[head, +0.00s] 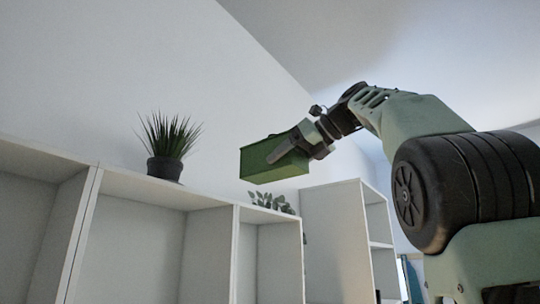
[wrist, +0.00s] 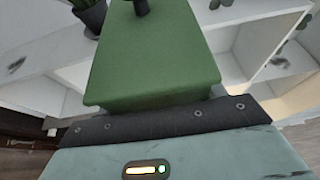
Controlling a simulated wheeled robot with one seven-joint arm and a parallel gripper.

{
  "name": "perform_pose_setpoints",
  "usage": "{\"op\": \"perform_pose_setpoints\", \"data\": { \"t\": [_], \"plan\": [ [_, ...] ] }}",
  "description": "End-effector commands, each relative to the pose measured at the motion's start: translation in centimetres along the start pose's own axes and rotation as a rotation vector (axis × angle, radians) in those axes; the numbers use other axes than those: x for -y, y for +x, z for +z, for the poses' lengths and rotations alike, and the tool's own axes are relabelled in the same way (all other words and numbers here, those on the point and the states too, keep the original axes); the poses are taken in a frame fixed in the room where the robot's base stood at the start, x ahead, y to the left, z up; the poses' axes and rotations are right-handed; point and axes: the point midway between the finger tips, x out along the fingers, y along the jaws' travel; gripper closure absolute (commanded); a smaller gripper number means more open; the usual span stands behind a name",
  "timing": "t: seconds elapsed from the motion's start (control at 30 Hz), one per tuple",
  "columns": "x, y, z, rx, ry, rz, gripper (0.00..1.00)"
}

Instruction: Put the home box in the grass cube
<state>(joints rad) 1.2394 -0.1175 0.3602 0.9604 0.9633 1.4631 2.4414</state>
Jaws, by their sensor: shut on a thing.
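A plain green box (head: 258,163) is held in the air above the white shelf unit; no marking on it is readable, and I take it as the home box. My gripper (head: 284,149) is shut on it, with one finger visible along its side. In the wrist view the green box (wrist: 150,60) fills the middle, with a dark fingertip at its far end. A spiky grass plant in a dark pot (head: 166,166) stands on the shelf top. The open cube (head: 135,250) below that plant shows no contents; its floor is out of view.
A small leafy plant (head: 270,203) stands on the shelf top just below the held box. A taller white cabinet (head: 335,235) rises at the right. Another open cube (head: 25,225) is at the far left. Space above the shelf top between the plants is clear.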

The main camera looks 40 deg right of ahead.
Motion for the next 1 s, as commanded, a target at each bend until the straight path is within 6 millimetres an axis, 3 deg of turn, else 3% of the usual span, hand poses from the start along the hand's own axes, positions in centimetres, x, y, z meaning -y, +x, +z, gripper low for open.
{"op": "perform_pose_setpoints", "data": {
  "t": [0.2, 0.67, 1.0],
  "plan": [
    [-1.8, -0.9, 0.7, 0.002, -0.008, 0.018, 0.55],
    [-1.9, -1.1, 0.8, 0.003, -0.008, 0.022, 0.55],
    [-1.9, 1.7, 1.9, 0.003, -0.007, 0.022, 0.55]
  ]
}}
